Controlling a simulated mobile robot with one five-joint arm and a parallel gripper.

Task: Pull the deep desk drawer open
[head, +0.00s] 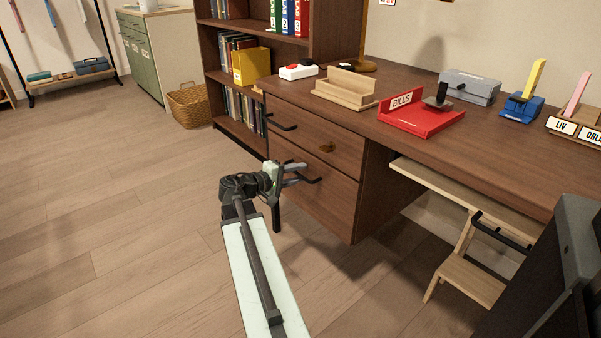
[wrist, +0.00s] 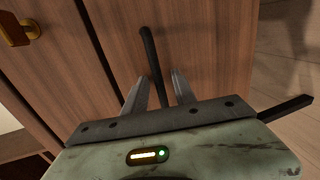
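The brown wooden desk has a deep lower drawer (head: 318,198), its front flush with the desk, so it looks shut. Its black bar handle (head: 314,180) is partly hidden behind my gripper (head: 296,175) in the head view. In the wrist view the handle (wrist: 149,50) runs down between the two grey fingers of my gripper (wrist: 158,88). The fingers are open, with a gap visible on each side of the bar. Contact with the handle cannot be made out.
The shallower upper drawer (head: 310,128) has its own black handle and a brass fitting (head: 326,148), also in the wrist view (wrist: 18,28). A bookshelf (head: 222,75) stands left of the desk, a wooden step stool (head: 468,277) under it. The floor (head: 120,200) to the left is clear.

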